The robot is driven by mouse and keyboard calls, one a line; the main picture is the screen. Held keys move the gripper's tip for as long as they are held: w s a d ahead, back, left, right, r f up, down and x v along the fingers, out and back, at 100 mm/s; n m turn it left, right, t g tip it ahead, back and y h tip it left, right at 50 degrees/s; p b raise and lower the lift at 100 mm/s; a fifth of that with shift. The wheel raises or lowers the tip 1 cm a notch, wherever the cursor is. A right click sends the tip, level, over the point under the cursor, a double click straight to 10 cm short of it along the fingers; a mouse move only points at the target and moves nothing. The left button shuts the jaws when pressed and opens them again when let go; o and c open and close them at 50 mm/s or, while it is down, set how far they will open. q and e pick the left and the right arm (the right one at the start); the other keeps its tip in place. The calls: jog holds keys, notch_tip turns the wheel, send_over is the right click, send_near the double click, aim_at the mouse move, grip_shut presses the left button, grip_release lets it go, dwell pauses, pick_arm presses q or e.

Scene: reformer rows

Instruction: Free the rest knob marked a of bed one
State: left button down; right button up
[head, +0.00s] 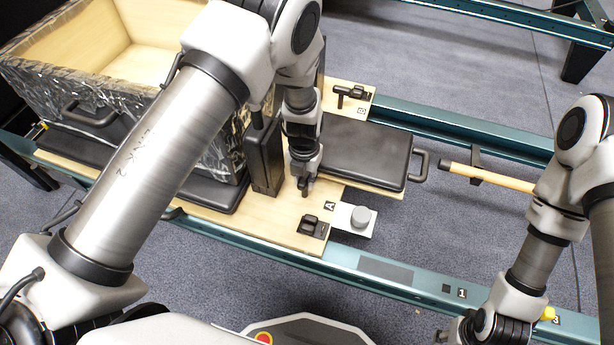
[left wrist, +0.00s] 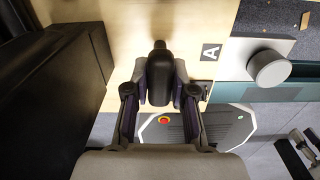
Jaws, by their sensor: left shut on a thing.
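My left gripper (head: 304,188) points down at the wooden deck of the bed, beside the label A (head: 330,206). In the left wrist view the gripper (left wrist: 161,82) is shut on a black rounded rest knob (left wrist: 160,66), with a finger on each side; the label A (left wrist: 210,52) lies just to its right. In the head view a black fitting with a dark plate (head: 312,227) sits below that label. The knob's lower end is hidden by the fingers. My right gripper (head: 468,328) is low at the bottom right, partly cut off, its fingers unclear.
A grey round knob (head: 361,216) on a white plate stands right of the label A. A black padded carriage (head: 365,155) lies behind. A wrapped wooden crate (head: 60,80) stands at left, and a tall black block (head: 263,155) is close left of my gripper. A teal rail (head: 400,277) runs in front.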

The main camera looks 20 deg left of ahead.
pick_arm(q)
jog(key=c, duration=0.6)
grip_release()
jog(key=shift+c, duration=0.2)
notch_tip(320, 180, up, 7)
jog(key=p, duration=0.5)
jog(key=shift+r+p, duration=0.1)
jog(key=shift+p, duration=0.3)
